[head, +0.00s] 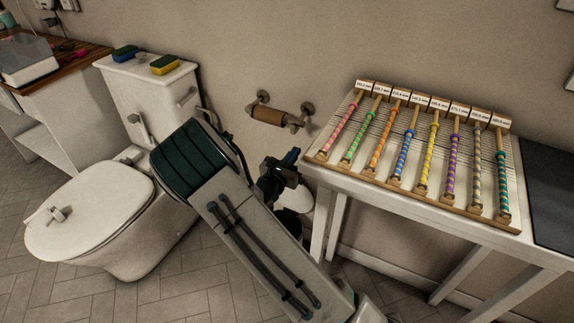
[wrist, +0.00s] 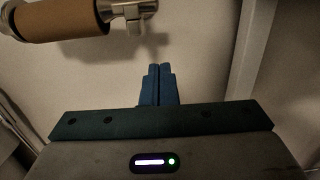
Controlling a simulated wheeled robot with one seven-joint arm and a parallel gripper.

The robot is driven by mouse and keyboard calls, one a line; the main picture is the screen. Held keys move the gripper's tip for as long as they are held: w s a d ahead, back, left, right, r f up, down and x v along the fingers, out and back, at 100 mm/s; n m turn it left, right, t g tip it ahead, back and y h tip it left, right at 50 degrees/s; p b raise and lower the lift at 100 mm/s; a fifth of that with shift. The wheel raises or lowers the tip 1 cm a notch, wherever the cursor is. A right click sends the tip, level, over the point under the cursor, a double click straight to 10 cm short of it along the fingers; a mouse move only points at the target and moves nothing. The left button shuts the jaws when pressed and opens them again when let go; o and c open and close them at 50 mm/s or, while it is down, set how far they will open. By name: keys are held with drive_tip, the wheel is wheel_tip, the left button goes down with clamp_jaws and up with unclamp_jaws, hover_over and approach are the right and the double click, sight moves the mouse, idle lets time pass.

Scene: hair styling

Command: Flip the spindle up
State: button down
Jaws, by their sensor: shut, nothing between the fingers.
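A toilet-paper holder is on the wall with a brown cardboard tube (head: 268,116) between two metal mounts. The spindle is mostly hidden by the tube, which lies roughly level. The tube also shows at the top left of the wrist view (wrist: 60,18), with the metal end mount (wrist: 135,10) to its right. My gripper (head: 292,155) is below the right end of the holder. In the wrist view my gripper (wrist: 159,68) has its dark blue fingers together, empty, apart from the tube and below the mount.
A white toilet (head: 95,210) stands to the left, with two sponges (head: 164,65) on its tank. A white table (head: 380,193) with a rack of several coloured rods (head: 445,205) stands to the right. A white table leg shows at right in the wrist view (wrist: 253,50).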

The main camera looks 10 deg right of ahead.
drive_tip(key=shift+w+d+r, duration=0.35)
drive_tip(key=shift+w+r, duration=0.15)
drive_tip(key=shift+r, duration=0.2)
drive_tip(key=shift+w+d+r, duration=0.3)
drive_tip(key=shift+w+r, duration=0.2)
drive_tip(key=shift+r, duration=0.15)
drive_tip(key=shift+w+d+r, duration=0.35)
drive_tip(key=shift+w+r, duration=0.15)
drive_tip(key=shift+r, duration=0.2)
drive_tip(key=shift+r, duration=0.1)
